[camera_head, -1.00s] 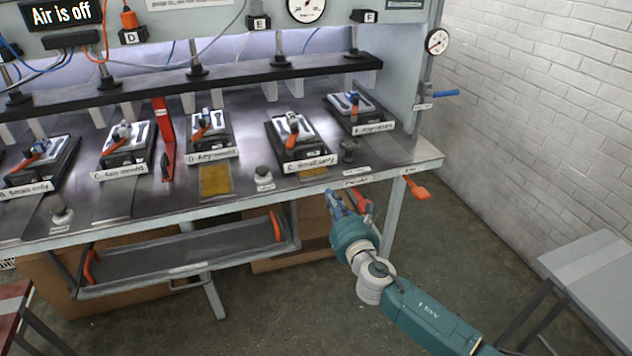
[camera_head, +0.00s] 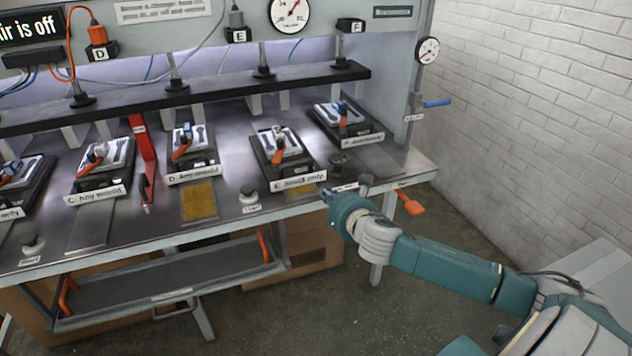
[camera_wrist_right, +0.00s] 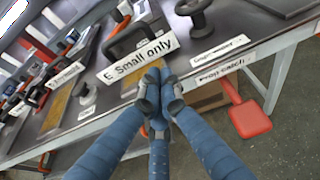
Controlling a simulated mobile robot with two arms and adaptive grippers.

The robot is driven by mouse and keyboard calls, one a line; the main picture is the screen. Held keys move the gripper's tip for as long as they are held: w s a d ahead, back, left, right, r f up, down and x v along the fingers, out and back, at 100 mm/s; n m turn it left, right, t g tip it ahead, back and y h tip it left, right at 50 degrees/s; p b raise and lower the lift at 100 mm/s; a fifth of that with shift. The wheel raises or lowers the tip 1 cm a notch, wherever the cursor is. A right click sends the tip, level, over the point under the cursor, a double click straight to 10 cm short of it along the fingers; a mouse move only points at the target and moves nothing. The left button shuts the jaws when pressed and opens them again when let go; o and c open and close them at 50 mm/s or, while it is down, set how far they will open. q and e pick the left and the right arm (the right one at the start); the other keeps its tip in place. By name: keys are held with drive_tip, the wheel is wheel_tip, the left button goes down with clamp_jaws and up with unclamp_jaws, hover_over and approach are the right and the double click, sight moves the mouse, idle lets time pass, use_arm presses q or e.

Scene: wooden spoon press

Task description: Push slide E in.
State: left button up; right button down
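Slide E is a black tray (camera_head: 262,150) carrying a light mould with an orange-handled clamp. Its front label reads "E Small only" (camera_head: 298,180), close to the bench's front edge, with a little yellow strip showing before it. My right gripper (camera_head: 330,194) is at the front edge, just right of and in front of that label. In the right wrist view its blue fingers (camera_wrist_right: 158,82) are together and empty, the tips overlapping the lower edge of the E label (camera_wrist_right: 140,58). I cannot tell whether they touch the slide. My left gripper is not in view.
Slide D (camera_head: 193,173) is to the left and slide F (camera_head: 357,140) to the right. A dark knob (camera_head: 338,160) stands right of slide E. An orange paddle (camera_head: 410,203) hangs at the front edge. A black bar (camera_head: 200,92) crosses above the slides. The display reads "Air is off".

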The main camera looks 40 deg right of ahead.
sight(313, 178)
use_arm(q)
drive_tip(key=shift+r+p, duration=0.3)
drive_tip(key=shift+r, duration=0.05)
use_arm(e)
drive_tip(key=x, duration=0.4)
drive_tip(key=r+x, duration=0.1)
drive_tip(key=x, duration=0.2)
drive_tip(key=shift+w+r, duration=0.15)
